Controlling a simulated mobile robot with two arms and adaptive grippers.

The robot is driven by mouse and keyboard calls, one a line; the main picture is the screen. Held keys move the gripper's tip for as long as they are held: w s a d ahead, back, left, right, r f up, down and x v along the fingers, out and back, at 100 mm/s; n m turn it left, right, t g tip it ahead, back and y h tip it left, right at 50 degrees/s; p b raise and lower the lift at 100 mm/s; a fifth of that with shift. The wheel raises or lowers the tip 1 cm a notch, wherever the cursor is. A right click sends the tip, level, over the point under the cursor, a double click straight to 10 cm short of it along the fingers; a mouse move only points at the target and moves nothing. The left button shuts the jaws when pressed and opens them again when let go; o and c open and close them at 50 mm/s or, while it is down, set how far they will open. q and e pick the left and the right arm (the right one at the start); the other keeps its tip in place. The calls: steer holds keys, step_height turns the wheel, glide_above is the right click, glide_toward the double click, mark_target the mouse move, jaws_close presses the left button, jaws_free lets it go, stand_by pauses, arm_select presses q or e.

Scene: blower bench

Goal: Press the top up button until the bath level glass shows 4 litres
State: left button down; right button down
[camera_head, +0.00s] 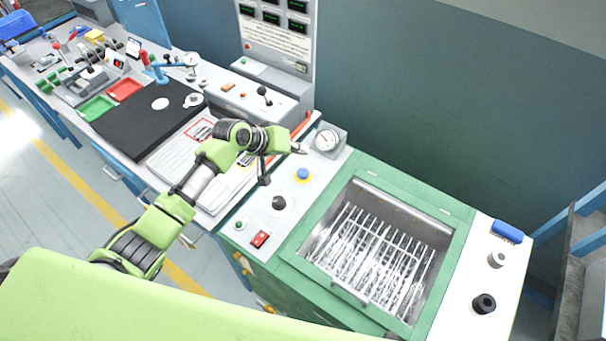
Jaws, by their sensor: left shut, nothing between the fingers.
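I cannot make out a bath level glass. My right gripper is not in view.
The panel also has a black knob (279,203), a red switch (260,240) and a small green button (239,225). The open bath holds a wire rack (370,255). A blue brush (507,231) and a black knob (484,304) are at the right. A cluttered bench extends left.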

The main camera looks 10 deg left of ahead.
arm_select(q)
steer(key=b, duration=0.4)
glide_above(301, 173)
step_height(301, 173, down, 5)
steer(key=shift+w+f, duration=0.1)
steer(key=shift+f, duration=0.05)
steer(key=shift+f+b, duration=0.5)
steer(key=shift+f, duration=0.3)
stand_by(0.3)
steer(key=shift+f, duration=0.35)
steer(key=shift+f+b, duration=0.4)
steer(key=shift+f, duration=0.05)
stand_by(0.7)
steer(key=shift+r, duration=0.1)
steer(key=shift+r+p, duration=0.75)
steer(key=shift+p, duration=0.15)
